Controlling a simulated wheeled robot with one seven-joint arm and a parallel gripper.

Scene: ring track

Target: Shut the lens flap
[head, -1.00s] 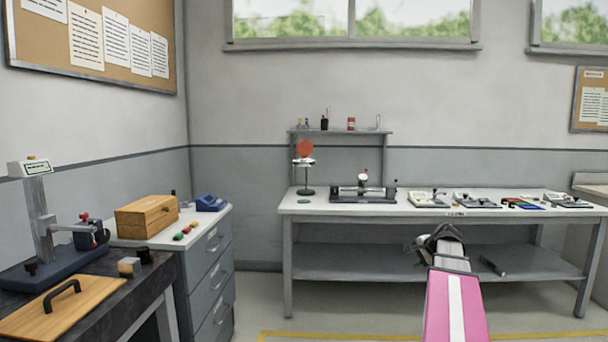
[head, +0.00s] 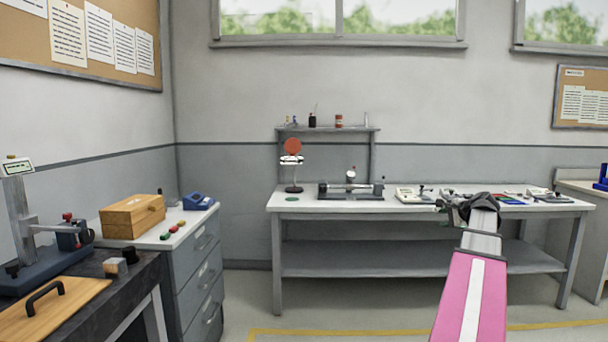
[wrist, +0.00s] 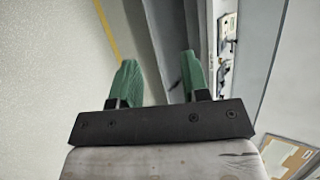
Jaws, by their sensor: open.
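A small stand (head: 293,172) with a dark post and round base stands at the left end of the long white bench (head: 330,206). It carries a pale ring-like head (head: 291,160), with an orange-red round disc (head: 292,146) standing upright above it. This disc looks like the lens flap, raised; its hinge is too small to make out. My gripper (head: 455,208) is in front of the bench, well to the right of the stand. In the wrist view its two green fingers (wrist: 159,62) are apart with nothing between them. The stand is not visible in the wrist view.
A dial-gauge fixture (head: 350,188) stands right of the stand, with several instruments further right. A small shelf (head: 345,129) is behind. A drawer cabinet (head: 196,255) with a wooden box (head: 132,216) is at left. The floor before the bench is clear.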

